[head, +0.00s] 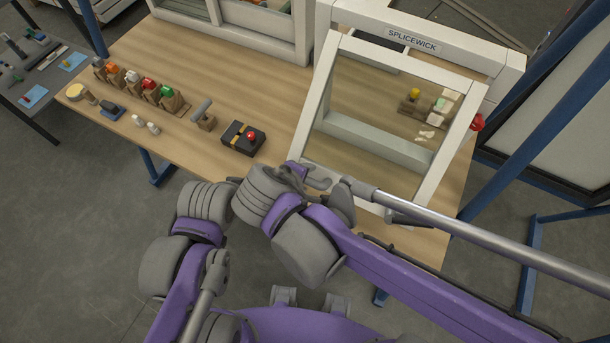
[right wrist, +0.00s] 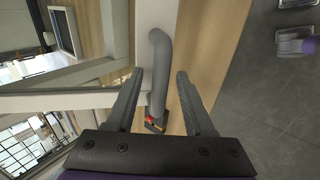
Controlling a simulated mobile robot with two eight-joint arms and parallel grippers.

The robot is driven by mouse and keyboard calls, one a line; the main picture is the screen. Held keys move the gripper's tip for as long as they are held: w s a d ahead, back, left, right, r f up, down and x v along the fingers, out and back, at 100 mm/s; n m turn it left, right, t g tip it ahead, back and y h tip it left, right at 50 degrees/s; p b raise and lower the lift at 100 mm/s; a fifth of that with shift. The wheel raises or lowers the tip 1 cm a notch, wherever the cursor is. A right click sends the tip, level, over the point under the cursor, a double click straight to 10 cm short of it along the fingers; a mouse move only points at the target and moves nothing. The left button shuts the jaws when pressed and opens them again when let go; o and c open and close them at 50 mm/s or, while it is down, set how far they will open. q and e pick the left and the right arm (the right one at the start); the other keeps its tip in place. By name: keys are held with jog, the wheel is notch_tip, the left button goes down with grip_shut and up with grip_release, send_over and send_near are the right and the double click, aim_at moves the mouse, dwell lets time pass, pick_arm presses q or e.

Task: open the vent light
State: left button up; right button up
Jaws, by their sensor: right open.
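The vent light (head: 312,97) is a glazed sash in a white frame, standing on the wooden bench under a SPLICEWICK label. From the head I cannot tell how far it is open. Its grey curved handle (right wrist: 160,48) shows in the right wrist view on the white rail. My right gripper (right wrist: 160,76) is open, with one finger on each side of the handle; contact is not clear. In the head view the right gripper (head: 314,178) is at the sash's lower left edge, partly hidden by my arm. My left gripper does not show.
Several coloured parts in wooden holders (head: 150,92) stand farther left. A red knob (head: 477,122) is at the frame's right side. A larger white frame (head: 235,38) stands behind.

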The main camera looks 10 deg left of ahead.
jog(key=v, duration=1)
jog(key=shift+s+r, duration=0.2)
